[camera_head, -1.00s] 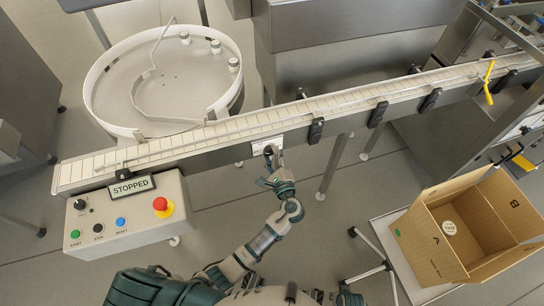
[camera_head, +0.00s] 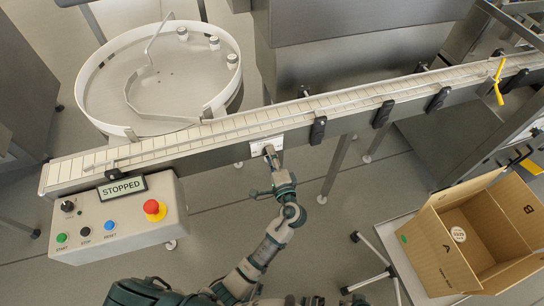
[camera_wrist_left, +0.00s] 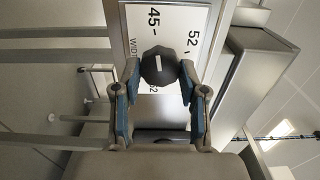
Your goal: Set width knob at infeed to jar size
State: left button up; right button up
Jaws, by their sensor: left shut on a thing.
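The width knob (camera_wrist_left: 158,65) is round and black with a short white mark, seen in the left wrist view. It sits on a white scale plate (camera_wrist_left: 180,20) printed with 45 and 52; another number below is partly hidden by the knob and fingers. My left gripper (camera_wrist_left: 160,85) has its two blue-padded fingers on either side of the knob, shut on it. In the head view my left gripper (camera_head: 269,152) is at the conveyor's front side, by the white plate (camera_head: 257,144). The knob is hidden there. My right gripper is not clearly visible.
The conveyor (camera_head: 300,110) runs across the view beside a round white table (camera_head: 160,85) with several jars. A control box (camera_head: 120,220) with a STOPPED sign (camera_head: 122,188) stands at left. An open cardboard box (camera_head: 440,255) sits at lower right.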

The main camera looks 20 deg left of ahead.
pick_arm(q)
jog(key=shift+f, duration=0.35)
jog(key=o, duration=0.9)
jog(key=shift+o, duration=1.3)
jog(key=shift+r, duration=0.15)
jog(key=v, duration=1.2)
